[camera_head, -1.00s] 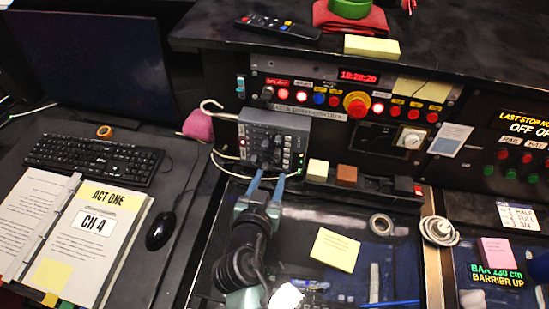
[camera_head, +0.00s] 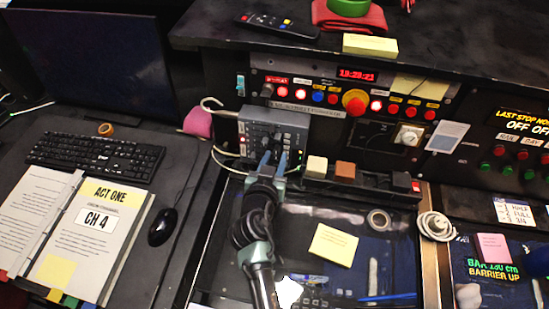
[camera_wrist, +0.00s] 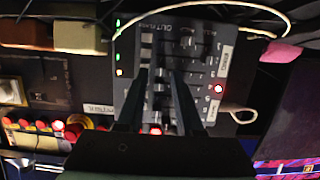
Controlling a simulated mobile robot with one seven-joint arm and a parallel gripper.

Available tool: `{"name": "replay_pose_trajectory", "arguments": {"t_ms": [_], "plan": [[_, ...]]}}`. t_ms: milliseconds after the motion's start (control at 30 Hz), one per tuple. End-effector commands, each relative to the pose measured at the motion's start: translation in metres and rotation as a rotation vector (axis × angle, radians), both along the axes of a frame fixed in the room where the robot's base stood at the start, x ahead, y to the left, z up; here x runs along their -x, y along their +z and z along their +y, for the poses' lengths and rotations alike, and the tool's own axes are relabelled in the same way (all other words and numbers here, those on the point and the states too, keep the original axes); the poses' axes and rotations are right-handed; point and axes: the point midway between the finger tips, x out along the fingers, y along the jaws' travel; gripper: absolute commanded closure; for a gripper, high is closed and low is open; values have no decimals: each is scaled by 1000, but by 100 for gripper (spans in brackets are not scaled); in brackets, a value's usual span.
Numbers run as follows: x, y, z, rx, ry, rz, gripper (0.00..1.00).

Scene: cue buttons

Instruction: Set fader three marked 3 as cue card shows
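A grey control box (camera_head: 272,135) with several dark knobs or caps, small lit dots and white labels stands at the console's front; it also fills the middle of the wrist view (camera_wrist: 205,62). My gripper (camera_head: 272,158) reaches its lower part. In the wrist view my two fingers (camera_wrist: 165,75) stand apart over the box face, with a dark knob or cap (camera_wrist: 160,88) between them; contact cannot be told. The marking 3 is not readable, and my fingers hide part of the face. A white card (camera_head: 516,213) at the right reads HALF, FULL and 3/4 in rows.
A row of lit buttons with a red mushroom button (camera_head: 355,101) is behind the box. Pale and brown blocks (camera_head: 345,171) stand right of it. A white cable (camera_head: 222,158) loops at its left. An open binder (camera_head: 110,225) reads CH 4.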

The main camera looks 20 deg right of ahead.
Motion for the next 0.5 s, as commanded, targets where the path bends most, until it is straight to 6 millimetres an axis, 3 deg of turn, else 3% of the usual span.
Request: {"name": "replay_pose_trajectory", "arguments": {"t_ms": [33,167,500], "plan": [[0,0,0,0,0,0,76],[0,0,0,1,0,1,99],[0,0,0,1,0,1,100]]}}
